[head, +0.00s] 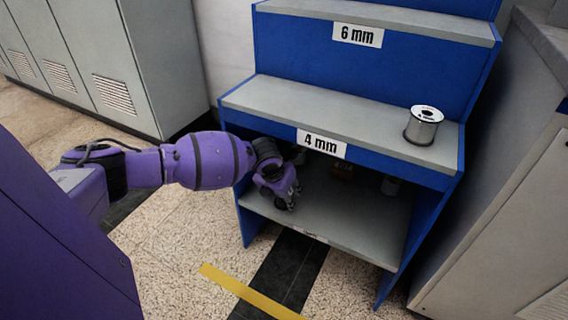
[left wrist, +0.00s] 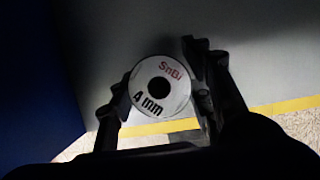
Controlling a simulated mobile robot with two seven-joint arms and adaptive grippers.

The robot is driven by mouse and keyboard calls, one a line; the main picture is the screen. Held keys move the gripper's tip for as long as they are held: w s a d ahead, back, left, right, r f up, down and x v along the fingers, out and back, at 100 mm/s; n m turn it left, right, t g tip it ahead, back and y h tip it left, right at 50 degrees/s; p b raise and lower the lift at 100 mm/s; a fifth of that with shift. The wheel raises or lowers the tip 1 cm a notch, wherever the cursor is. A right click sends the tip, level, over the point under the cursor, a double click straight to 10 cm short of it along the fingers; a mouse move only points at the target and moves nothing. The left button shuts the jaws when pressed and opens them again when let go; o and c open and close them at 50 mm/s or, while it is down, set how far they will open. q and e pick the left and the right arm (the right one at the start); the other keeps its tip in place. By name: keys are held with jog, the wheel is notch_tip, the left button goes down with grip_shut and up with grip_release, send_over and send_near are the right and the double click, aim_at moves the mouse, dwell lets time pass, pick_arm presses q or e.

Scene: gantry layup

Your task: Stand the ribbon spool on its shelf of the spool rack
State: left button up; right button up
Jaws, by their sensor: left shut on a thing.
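The spool rack is blue with grey shelves. Its middle shelf (head: 300,108) carries a "4 mm" label (head: 321,143) on its front edge, and the upper shelf (head: 400,18) carries a "6 mm" label (head: 357,34). My left gripper (head: 289,197) is at the left part of the lower shelf (head: 340,222), below the middle one. In the left wrist view, the left gripper (left wrist: 160,98) is shut on a ribbon spool (left wrist: 145,77) between its two fingers. The spool's white round face reads "4 mm" and "SnBi". The head view hardly shows the spool. My right gripper is in neither view.
A silver spool (head: 423,125) stands at the right end of the middle shelf. Grey cabinets (head: 100,60) flank the rack. The rest of the middle shelf is clear.

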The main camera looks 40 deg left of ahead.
pick_arm(q)
jog(key=o, duration=1)
jog(key=shift+f, duration=0.15)
jog(key=shift+o, duration=0.5)
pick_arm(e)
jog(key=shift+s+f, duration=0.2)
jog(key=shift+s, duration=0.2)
pick_arm(q)
jog(key=p+v, duration=0.3)
jog(key=v, duration=0.4)
jog(key=shift+p, duration=0.4)
jog(key=shift+s+r, duration=0.15)
jog(key=shift+r, duration=0.3)
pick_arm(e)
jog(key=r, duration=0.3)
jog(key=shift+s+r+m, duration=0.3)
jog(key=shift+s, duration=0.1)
pick_arm(q)
jog(key=shift+f, duration=0.1)
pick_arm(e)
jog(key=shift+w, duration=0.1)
